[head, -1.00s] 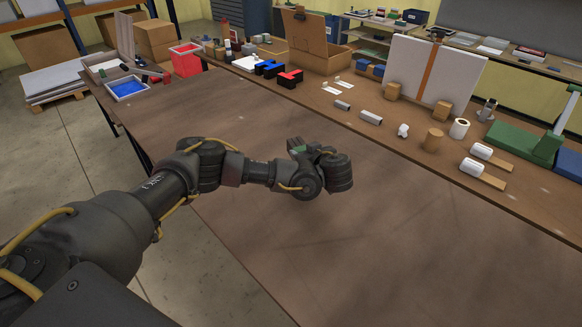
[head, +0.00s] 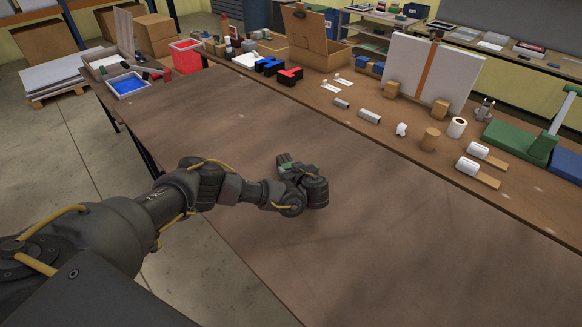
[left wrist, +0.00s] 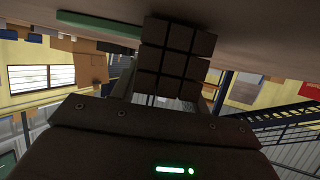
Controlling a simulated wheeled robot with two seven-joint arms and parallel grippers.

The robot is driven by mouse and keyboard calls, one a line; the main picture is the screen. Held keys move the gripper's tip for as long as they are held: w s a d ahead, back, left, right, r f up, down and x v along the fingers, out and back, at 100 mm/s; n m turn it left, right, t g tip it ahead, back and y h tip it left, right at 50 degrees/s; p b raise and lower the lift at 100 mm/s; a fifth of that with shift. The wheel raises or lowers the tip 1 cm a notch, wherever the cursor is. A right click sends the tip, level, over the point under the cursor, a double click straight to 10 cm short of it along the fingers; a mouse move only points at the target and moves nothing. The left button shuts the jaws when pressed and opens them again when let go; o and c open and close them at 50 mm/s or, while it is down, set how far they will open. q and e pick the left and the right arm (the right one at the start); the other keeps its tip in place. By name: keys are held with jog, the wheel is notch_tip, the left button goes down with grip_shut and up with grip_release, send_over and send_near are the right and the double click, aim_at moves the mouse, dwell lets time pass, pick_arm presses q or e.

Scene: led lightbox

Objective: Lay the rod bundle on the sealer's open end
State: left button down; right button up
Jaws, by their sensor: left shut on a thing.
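My left gripper (head: 285,161) is above the bare brown table, left of the middle of the head view. In the left wrist view it is shut on a dark block with a grid of squares (left wrist: 176,58), which looks like the rod bundle; in the head view the bundle is mostly hidden by the gripper and wrist. The sealer looks to be the green device (head: 520,142) with a raised green and grey arm (head: 566,110) at the far right of the table, well apart from my gripper. My right gripper is not in view.
White rolls (head: 468,165), a wooden block (head: 430,138), grey cylinders (head: 369,116) and a white panel (head: 430,70) stand along the table's far side. Red and blue pieces (head: 289,76), an open box (head: 318,45) and a blue tray (head: 128,86) lie farther left. The near table is clear.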

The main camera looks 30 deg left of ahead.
pick_arm(q)
jog(key=c, duration=0.7)
grip_release()
jog(key=v, duration=1.2)
jog(key=shift+d+r, duration=0.1)
